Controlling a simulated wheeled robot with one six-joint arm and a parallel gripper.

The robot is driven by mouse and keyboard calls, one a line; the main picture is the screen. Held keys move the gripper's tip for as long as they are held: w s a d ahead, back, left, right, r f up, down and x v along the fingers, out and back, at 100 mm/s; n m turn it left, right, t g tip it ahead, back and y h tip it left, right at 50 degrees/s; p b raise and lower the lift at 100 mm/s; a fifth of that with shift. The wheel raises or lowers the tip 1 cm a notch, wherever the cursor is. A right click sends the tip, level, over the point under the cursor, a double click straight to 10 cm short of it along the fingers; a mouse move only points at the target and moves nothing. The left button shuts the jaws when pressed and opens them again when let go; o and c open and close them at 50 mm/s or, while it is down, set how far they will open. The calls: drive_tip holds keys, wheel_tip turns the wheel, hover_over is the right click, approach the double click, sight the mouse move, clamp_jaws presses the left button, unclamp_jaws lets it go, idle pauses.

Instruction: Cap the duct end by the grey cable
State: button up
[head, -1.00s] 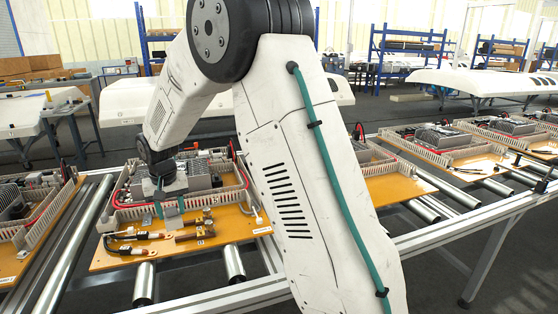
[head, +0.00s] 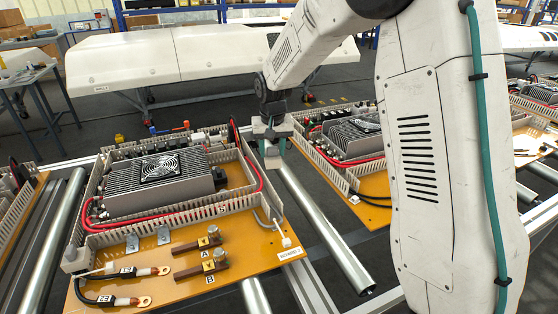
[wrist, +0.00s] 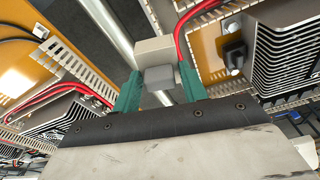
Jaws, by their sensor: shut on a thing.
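My gripper (head: 271,142) is shut on a small pale grey cap (head: 272,161), above the gap between two boards. In the wrist view the cap (wrist: 154,52) shows between the green fingers (wrist: 160,88), with a darker grey block part nearest the palm. The slotted duct (head: 262,190) runs along the right side of the near orange board. The grey cable (head: 264,219) loops out at this duct's front end, to a white tag or plug (head: 287,243). The cap is apart from that duct end, farther back and higher. The exact end opening is hard to make out.
A finned unit with a fan (head: 160,167) stands inside the ducts, with a red cable (head: 250,165) along the right. A pale block (head: 75,257) sits at the front-left duct corner. Brown terminals (head: 205,262) and black cables lie on the front board. Another board (head: 345,195) stands right.

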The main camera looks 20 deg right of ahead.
drive_tip(key=shift+s+f+n, duration=0.1)
drive_tip(key=shift+s+n, duration=0.05)
drive_tip(key=shift+n, duration=0.55)
drive_tip(key=shift+s+a+n+y, duration=0.15)
drive_tip(key=shift+s+n+y, duration=0.2)
drive_tip(key=shift+n, duration=0.55)
drive_tip(key=s+a+f+n+g+y, duration=0.1)
drive_tip(key=s+n, duration=0.6)
drive_tip(key=n, duration=1)
drive_tip(key=shift+a+f+g, duration=0.3)
drive_tip(key=shift+a+g, duration=0.1)
drive_tip(key=shift+a, duration=0.3)
drive_tip(key=shift+y, duration=0.25)
drive_tip(key=shift+f, duration=2.85)
drive_tip(key=shift+f, duration=2.05)
